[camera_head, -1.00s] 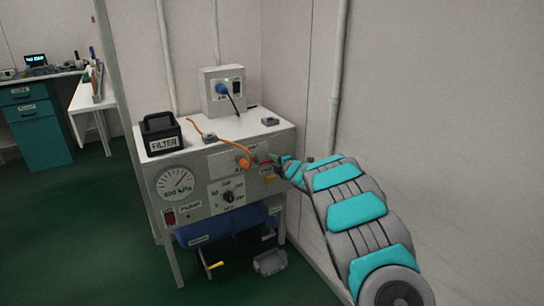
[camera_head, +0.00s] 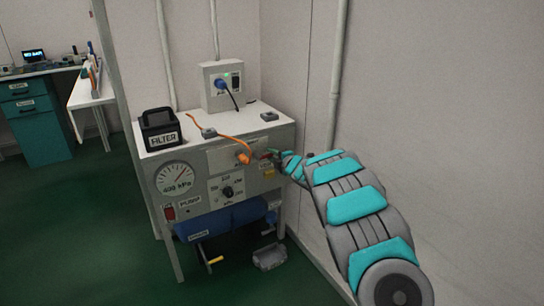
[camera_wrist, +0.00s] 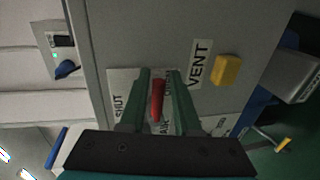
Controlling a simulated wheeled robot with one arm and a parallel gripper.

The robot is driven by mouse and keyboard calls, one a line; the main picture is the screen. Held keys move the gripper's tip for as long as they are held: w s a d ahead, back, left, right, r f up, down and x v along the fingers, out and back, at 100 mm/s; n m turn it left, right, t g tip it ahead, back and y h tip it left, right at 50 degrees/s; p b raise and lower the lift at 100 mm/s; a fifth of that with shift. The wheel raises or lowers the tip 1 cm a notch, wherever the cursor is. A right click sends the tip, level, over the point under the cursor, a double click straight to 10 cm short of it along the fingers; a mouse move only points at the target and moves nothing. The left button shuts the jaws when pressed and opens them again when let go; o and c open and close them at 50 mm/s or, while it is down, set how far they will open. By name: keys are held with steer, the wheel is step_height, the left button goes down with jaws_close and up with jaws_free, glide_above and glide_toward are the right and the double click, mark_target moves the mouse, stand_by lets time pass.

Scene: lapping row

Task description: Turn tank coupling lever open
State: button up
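A red lever (camera_wrist: 157,99) on the grey front panel (camera_wrist: 115,30) shows in the wrist view, with a SHUT label to its left and a partly hidden label to its right. My gripper (camera_wrist: 159,73) has its two green fingers on either side of the lever. A small gap shows on the right side of the lever, so the fingers look open around it; contact on the left cannot be told. In the head view my gripper (camera_head: 274,152) is at the upper right of the panel, where the lever is small and partly hidden. A blue tank (camera_head: 222,219) is below the panel.
An orange plug (camera_head: 243,158) with a hose is left of my gripper. A yellow block (camera_wrist: 228,70) by the VENT label is near the fingers. A yellow-handled crank (camera_head: 215,261) hangs below the tank. A wall stands close on the right; the floor at left is clear.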

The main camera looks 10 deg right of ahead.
steer(key=b+v, duration=0.1)
steer(key=v, duration=0.6)
steer(key=shift+s+d, duration=0.2)
steer(key=shift+s, duration=0.15)
steer(key=s+d+r+m+g+h, duration=0.1)
steer(key=s+d+r+m+h, duration=0.5)
steer(key=d+m+h, duration=0.15)
steer(key=s+d+m+g+h, duration=0.1)
steer(key=s+d+m+g, duration=0.15)
steer(key=s, duration=0.55)
steer(key=s+d+m+g+h, duration=0.1)
steer(key=s+m+g, duration=0.25)
steer(key=s, duration=0.35)
steer(key=s+a+f+m+g+y, duration=0.1)
steer(key=s+a, duration=0.5)
steer(key=s, duration=0.8)
steer(key=s+a+f+m+g+y, duration=0.2)
steer(key=s+a+f+m+g, duration=0.1)
steer(key=s, duration=1.1)
steer(key=s+a+f+m+g+y, duration=0.1)
steer(key=s+a+m+g, duration=0.3)
steer(key=s+a, duration=0.5)
steer(key=s+f+g, duration=0.1)
steer(key=s, duration=0.4)
steer(key=shift+a+g+y, duration=0.35)
steer(key=shift+g, duration=0.05)
